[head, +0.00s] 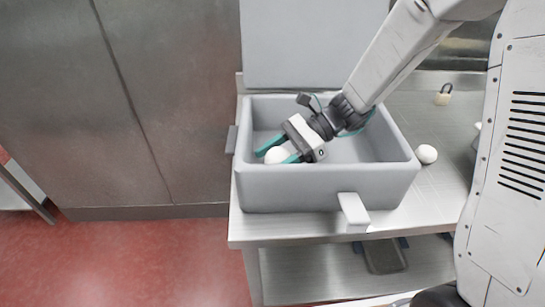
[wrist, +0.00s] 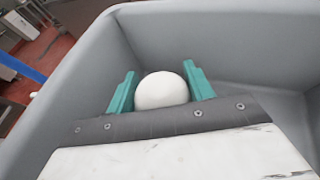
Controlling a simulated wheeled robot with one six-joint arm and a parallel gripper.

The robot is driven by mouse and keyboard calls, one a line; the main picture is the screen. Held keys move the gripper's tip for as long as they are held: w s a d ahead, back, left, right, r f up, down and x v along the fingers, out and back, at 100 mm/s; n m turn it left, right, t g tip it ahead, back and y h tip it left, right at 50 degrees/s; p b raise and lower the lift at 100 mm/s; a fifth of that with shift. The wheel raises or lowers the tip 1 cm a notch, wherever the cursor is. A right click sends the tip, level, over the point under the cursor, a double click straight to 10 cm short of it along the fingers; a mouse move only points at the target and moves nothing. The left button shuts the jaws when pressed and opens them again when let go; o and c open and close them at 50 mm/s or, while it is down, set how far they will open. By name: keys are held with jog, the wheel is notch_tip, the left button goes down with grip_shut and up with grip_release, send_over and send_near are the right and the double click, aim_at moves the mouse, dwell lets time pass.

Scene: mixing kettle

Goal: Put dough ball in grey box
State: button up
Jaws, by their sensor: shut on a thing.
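A white dough ball (head: 276,155) is between the teal fingers of my gripper (head: 275,151), inside the grey box (head: 320,190). In the wrist view the dough ball (wrist: 161,91) sits between the two fingers of my gripper (wrist: 160,88), which are shut on it. The walls of the grey box (wrist: 240,35) surround it there. The box's front wall hides the floor below the ball in the head view, so I cannot tell whether the ball touches the bottom. A second white ball (head: 426,154) lies on the table just right of the box.
The box stands on a steel table (head: 330,228) with a lower shelf (head: 320,275). A small padlock-like object (head: 443,94) is at the back right of the table. A grey panel (head: 310,45) stands behind the box. Open red floor (head: 150,260) is to the left.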

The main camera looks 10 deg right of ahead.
jog(key=shift+f, duration=0.55)
jog(key=o, duration=1)
jog(key=shift+r, duration=0.35)
jog(key=v, duration=1.2)
jog(key=shift+r, duration=0.35)
